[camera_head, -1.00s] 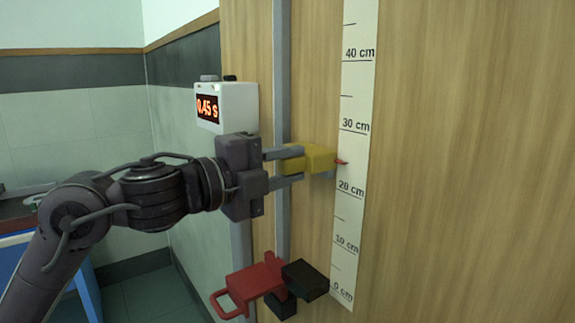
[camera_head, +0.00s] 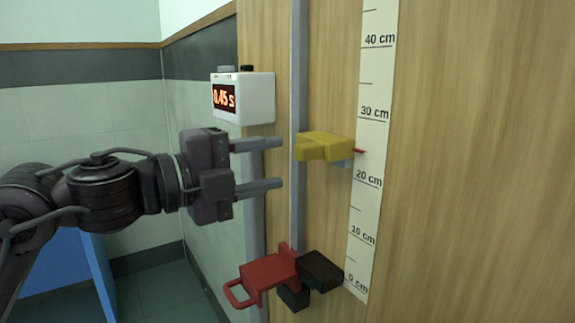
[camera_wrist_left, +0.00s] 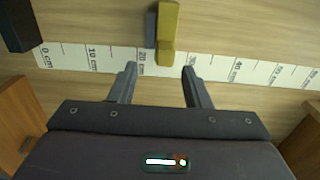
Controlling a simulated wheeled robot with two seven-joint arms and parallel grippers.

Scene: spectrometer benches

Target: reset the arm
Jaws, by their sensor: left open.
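My left gripper (camera_head: 262,164) is open and empty, to the left of a yellow block (camera_head: 324,147) on the vertical grey rail (camera_head: 299,75). There is a gap between the fingertips and the block. The block's red pointer reads between 20 and 30 cm on the white scale (camera_head: 369,150). In the left wrist view the yellow block (camera_wrist_left: 168,32) is ahead of the two open fingers (camera_wrist_left: 158,84), apart from them. My right gripper is not in view.
A white timer box (camera_head: 255,98) showing 0.45 s is on the board's left, above my gripper. A red clamp with a loop handle (camera_head: 268,273) and a black block (camera_head: 320,271) sit low on the rail. The wooden board (camera_head: 480,160) is bare at right.

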